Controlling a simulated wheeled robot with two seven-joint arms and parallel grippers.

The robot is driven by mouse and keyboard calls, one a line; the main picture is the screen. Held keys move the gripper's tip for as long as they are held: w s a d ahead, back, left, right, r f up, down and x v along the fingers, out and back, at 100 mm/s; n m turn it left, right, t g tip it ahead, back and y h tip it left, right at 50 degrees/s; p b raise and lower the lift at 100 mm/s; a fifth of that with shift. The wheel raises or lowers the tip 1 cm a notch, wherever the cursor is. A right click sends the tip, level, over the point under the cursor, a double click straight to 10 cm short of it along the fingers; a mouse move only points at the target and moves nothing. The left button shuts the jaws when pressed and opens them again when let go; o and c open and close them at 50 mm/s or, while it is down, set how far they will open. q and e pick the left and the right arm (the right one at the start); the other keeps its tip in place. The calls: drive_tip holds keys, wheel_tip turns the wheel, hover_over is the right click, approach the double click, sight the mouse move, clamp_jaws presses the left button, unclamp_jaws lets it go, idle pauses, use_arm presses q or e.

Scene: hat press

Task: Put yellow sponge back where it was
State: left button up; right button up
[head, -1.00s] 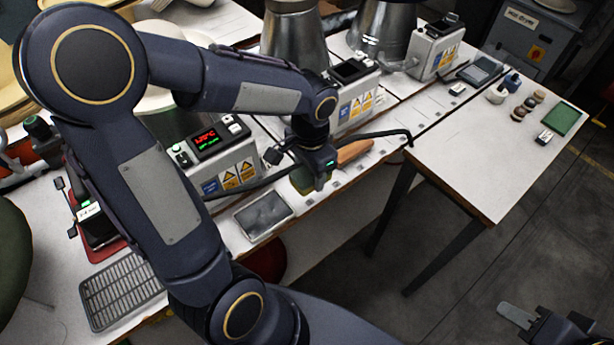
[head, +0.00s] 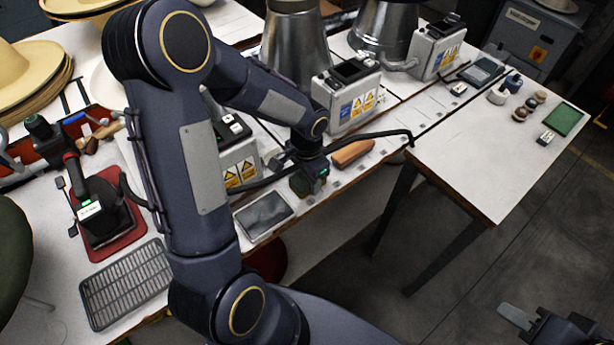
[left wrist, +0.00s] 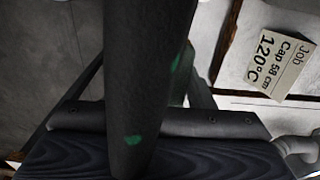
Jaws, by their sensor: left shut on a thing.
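My left gripper (head: 304,178) is low at the front edge of the bench, between a grey flat plate and an orange-brown block. It is shut on a small olive-coloured block (head: 299,186), which looks like the yellow sponge in shadow. The sponge is mostly hidden by the gripper, and I cannot tell whether it touches the bench. In the left wrist view a dark bar fills the middle and the sponge cannot be made out. My right gripper (head: 519,314) shows only in part at the lower right, away from the bench.
A long black lever (head: 370,136) crosses close by my left gripper. The grey plate (head: 264,216) and the orange-brown block (head: 352,153) lie on either side. An iron (head: 97,212) stands on a red mat at left. A job card (left wrist: 281,62) shows in the left wrist view.

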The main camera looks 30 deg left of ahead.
use_arm(q)
drive_tip(key=shift+f, duration=0.2)
drive_tip(key=o, duration=0.9)
drive_tip(key=shift+r, duration=0.15)
wheel_tip(320, 180, up, 12)
drive_tip(key=shift+s+d+r+n+t+h+p, duration=0.15)
drive_tip(key=shift+s+d+r+n+t+h, duration=0.7)
drive_tip(key=shift+s, duration=1.95)
drive_tip(key=shift+s+d+r+n+t+h+p, duration=0.15)
drive_tip(key=shift+s+d+r+n+t+h, duration=0.7)
drive_tip(key=shift+s, duration=1.95)
drive_tip(key=shift+s+d+r+n+t+h+p, duration=0.3)
drive_tip(key=shift+s+r+n+t, duration=1)
drive_tip(key=shift+s, duration=1.5)
drive_tip(key=shift+d+f, duration=0.1)
drive_tip(key=shift+f, duration=0.15)
